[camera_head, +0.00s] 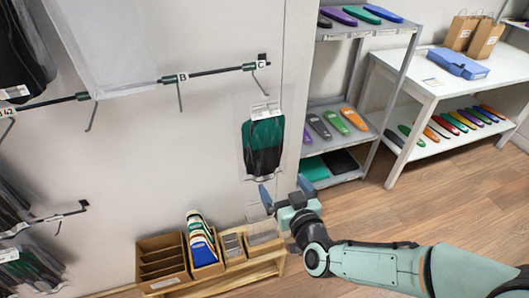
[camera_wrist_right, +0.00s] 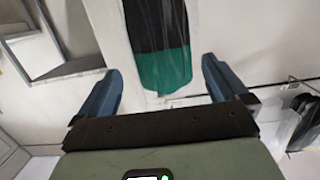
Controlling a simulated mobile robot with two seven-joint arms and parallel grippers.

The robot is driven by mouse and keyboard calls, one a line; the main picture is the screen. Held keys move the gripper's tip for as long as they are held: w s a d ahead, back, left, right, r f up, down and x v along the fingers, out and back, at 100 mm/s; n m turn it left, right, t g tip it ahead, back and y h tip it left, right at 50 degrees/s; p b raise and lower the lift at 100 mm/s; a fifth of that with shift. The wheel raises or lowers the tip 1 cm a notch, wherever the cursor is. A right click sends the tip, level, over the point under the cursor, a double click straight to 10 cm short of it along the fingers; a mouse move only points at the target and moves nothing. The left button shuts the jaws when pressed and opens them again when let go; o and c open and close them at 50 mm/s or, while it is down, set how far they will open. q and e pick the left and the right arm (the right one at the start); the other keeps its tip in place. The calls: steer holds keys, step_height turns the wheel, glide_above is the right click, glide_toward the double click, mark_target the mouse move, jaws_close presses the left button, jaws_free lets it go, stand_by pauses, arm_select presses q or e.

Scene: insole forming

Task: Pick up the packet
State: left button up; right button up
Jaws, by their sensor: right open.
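The packet (camera_head: 262,148) is a clear bag with black and green insoles inside, hanging on the wall from the hook marked C. My right gripper (camera_head: 286,188) is open and empty, just below and slightly right of the packet in the head view. No contact with the packet is visible. My left gripper is not in view.
A grey shelf rack (camera_head: 326,105) with insoles stands to the right. Below the packet is a low wooden bench (camera_head: 232,277) with cardboard holders. Other hooks and dark packets (camera_head: 15,55) are on the left wall. A white table (camera_head: 432,85) stands at the right.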

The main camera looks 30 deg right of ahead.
steer(key=p, duration=0.4)
glide_toward(266, 154)
steer(key=w, duration=0.2)
steer(key=shift+x, duration=3.3)
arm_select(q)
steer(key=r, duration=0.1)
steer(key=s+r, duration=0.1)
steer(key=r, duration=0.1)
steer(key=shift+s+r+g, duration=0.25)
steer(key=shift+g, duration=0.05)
arm_select(e)
steer(key=shift+s+d, duration=0.1)
steer(key=shift+d, duration=0.05)
steer(key=c, duration=0.9)
